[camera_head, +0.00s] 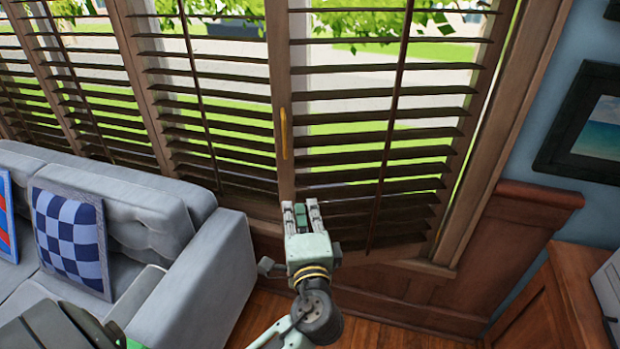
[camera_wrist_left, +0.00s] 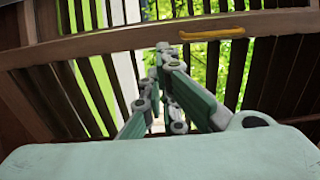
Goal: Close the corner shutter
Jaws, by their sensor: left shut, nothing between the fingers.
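The corner shutter (camera_head: 385,140) is a brown wooden louvred panel at the right end of the window row. Its left stile carries a slim brass handle (camera_head: 284,133), which also shows near the top of the left wrist view (camera_wrist_left: 211,34). My left gripper (camera_head: 300,208) is shut and empty, its fingers pointing up at the low part of that stile, below the handle. Whether the fingertips touch the wood I cannot tell. In the wrist view the fingers (camera_wrist_left: 165,52) are close together in front of the slats. My right gripper is out of view.
A grey sofa (camera_head: 205,280) with a checked cushion (camera_head: 70,240) stands left of my left arm. Wood panelling (camera_head: 510,230) and a wooden cabinet (camera_head: 545,310) are at the right. A framed picture (camera_head: 590,125) hangs on the blue wall. Little floor shows.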

